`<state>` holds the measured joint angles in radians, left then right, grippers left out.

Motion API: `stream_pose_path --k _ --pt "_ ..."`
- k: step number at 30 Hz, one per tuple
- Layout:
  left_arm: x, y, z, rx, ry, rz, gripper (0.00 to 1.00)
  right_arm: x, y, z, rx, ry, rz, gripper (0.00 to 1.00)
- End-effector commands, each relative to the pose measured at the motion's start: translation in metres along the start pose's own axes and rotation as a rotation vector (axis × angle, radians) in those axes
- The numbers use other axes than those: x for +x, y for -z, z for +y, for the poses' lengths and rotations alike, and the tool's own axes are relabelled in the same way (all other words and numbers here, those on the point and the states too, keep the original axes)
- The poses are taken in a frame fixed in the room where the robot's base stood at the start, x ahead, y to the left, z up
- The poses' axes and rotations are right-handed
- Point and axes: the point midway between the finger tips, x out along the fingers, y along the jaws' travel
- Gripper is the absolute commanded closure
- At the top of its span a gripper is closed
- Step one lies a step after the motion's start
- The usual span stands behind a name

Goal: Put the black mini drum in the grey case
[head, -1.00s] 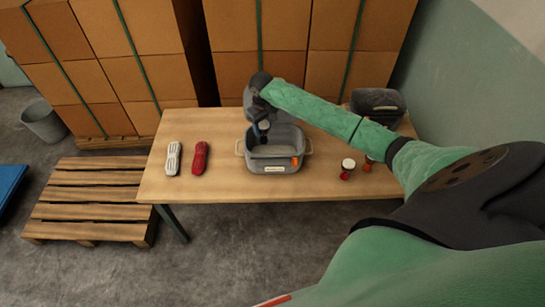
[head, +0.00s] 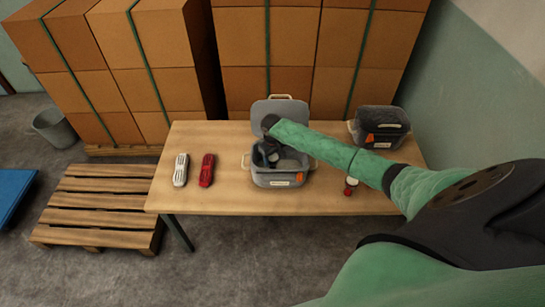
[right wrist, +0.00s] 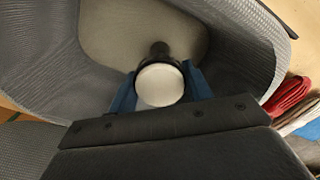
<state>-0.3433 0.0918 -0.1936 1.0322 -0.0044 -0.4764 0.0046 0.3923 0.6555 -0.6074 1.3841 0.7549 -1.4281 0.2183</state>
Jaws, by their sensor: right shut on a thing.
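The grey case (head: 280,181) stands open on the table, its lid (head: 285,109) raised at the back. My right gripper (head: 272,157) reaches down into its opening. In the right wrist view the blue fingers (right wrist: 160,90) are shut on the black mini drum (right wrist: 160,50), which has a round white head and a dark body. The drum is inside the grey case's walls (right wrist: 228,50), above its pale floor; I cannot tell whether it touches the floor. The arm hides the drum in the head view. My left gripper is not in view.
A red mini drum (head: 350,186) stands right of the case, partly beside my arm. A closed dark case (head: 380,125) with an orange latch sits at the back right. White (head: 181,170) and red (head: 207,170) bundles lie at the left. Stacked boxes stand behind the table (head: 230,195).

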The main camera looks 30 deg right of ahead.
Motion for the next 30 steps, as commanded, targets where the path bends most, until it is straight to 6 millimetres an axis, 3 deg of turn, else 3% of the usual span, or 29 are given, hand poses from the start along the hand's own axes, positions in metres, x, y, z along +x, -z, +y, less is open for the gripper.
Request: stream_pose_path --k 9,10,13,24,28,30 --pt "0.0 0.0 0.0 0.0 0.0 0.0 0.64 0.003 0.0 0.0 0.0 0.001 0.0 0.74" --pt "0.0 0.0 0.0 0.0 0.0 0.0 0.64 0.003 0.0 0.0 0.0 0.001 0.0 0.47" --pt "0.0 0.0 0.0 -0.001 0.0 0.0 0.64 0.002 0.0 0.0 0.0 0.001 0.0 0.29" --pt "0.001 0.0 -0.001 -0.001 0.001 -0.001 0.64 -0.002 0.0 0.0 0.0 0.0 0.001 0.29" --pt "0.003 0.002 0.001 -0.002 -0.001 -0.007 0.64 -0.015 0.001 0.0 0.0 0.001 0.002 0.29" --pt "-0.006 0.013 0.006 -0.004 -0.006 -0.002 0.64 -0.026 0.001 -0.001 -0.002 0.001 0.002 0.29"
